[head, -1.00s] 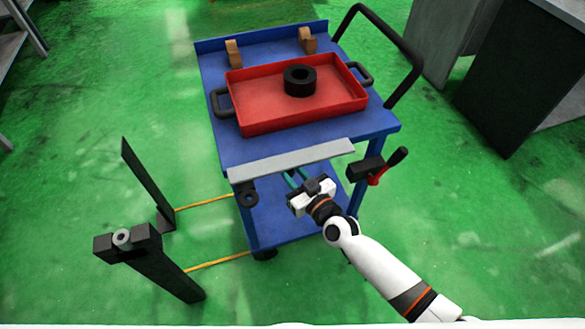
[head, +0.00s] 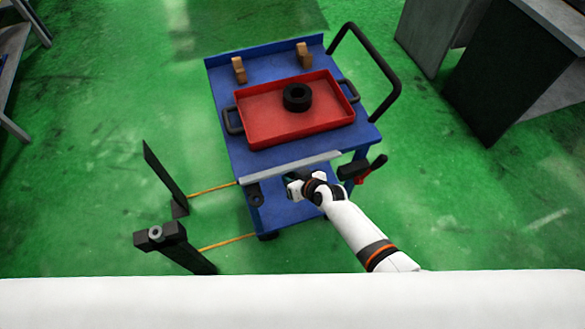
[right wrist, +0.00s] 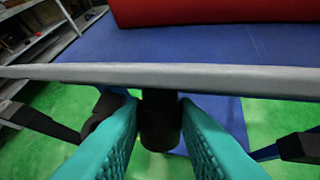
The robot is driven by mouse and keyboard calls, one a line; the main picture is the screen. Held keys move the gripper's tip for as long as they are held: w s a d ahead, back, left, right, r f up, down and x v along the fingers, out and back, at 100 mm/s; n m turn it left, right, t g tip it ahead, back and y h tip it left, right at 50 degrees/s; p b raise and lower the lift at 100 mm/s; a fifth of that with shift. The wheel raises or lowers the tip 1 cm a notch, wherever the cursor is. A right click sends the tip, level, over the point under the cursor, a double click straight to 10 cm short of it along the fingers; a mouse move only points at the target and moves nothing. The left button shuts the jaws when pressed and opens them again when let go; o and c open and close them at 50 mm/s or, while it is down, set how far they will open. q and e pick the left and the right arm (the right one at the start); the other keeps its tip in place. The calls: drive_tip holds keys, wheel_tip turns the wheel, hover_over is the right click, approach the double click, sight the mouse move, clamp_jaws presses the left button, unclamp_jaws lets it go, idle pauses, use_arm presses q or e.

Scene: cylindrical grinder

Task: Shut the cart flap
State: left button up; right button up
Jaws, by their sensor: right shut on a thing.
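The blue cart (head: 222,95) stands in front of me. Its flap is a narrow grey strip (head: 300,163) along the near edge of the cart top; the flap also crosses the right wrist view (right wrist: 60,73). My right gripper (head: 291,186) is just below and in front of the flap. In the right wrist view, the teal fingers (right wrist: 160,140) are on both sides of a short black handle (right wrist: 160,115) under the flap and are shut on it. The fingertips' exact contact is partly hidden. My left gripper is not in view.
A red tray (head: 262,138) with a black ring (head: 297,97) sits on the cart top. A black clamp with a red part (head: 362,172) is at the front right corner. Black posts (head: 185,250) with yellow bars (head: 225,242) stand left.

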sight(291, 170)
drive_tip(key=shift+w+r+g+h+p, duration=0.1)
drive_tip(key=shift+r+g+h+p, duration=0.2)
drive_tip(key=shift+r+g+p, duration=0.7)
drive_tip(key=shift+w+a+m+g+p, duration=0.1)
drive_tip(key=shift+m+g+p, duration=0.2)
drive_tip(key=shift+g+p, duration=0.15)
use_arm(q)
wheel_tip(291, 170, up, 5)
use_arm(e)
drive_tip(key=shift+w+r+g+h, duration=0.1)
drive_tip(key=shift+w+g+h, duration=0.05)
drive_tip(key=shift+g+h, duration=0.45)
drive_tip(key=shift+w+r+g, duration=0.1)
drive_tip(key=shift+w+g, duration=0.05)
drive_tip(key=shift+g, duration=0.4)
drive_tip(key=shift+w+a+r+m+g+h+b, duration=0.2)
drive_tip(key=shift+m+g+h+b, duration=0.1)
drive_tip(key=shift+g+b, duration=0.35)
drive_tip(key=g+b, duration=0.2)
drive_tip(key=shift+w+r+g+h+b, duration=0.25)
drive_tip(key=shift+w+r+h+b, duration=0.05)
drive_tip(key=shift+h+b, duration=0.1)
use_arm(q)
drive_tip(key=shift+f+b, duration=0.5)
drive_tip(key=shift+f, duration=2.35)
use_arm(e)
drive_tip(key=shift+w+r+g, duration=0.1)
drive_tip(key=shift+r+g, duration=0.15)
drive_tip(key=shift+g, duration=0.15)
drive_tip(key=shift+a, duration=0.1)
